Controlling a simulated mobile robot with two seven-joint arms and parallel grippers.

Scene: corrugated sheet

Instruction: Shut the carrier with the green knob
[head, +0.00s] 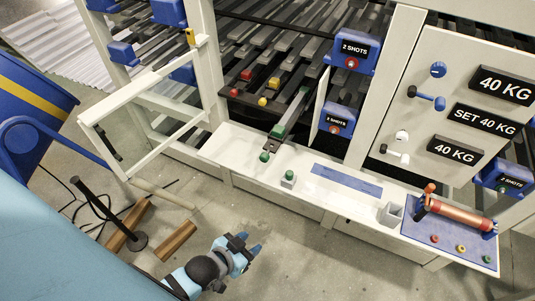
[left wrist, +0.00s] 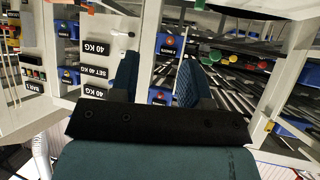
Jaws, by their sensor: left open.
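In the head view a long grey carrier (head: 292,112) sticks out of the rack over the white front ledge. A green knob (head: 264,157) sits by its near end, and another green piece shows a little further back. My left gripper (head: 246,246) is over the floor in front of the ledge, well short of the carrier. It is open and empty. Its two blue fingers also show spread apart in the left wrist view (left wrist: 158,82), facing the rack. I cannot single out the green-knobbed carrier in that view. My right gripper is out of view.
A small block with a green button (head: 288,179) stands on the ledge (head: 330,199). Red and yellow knobs (head: 262,101) mark carriers further in. An open white frame gate (head: 150,100) juts out at left. A copper roller (head: 455,214) lies on the right end.

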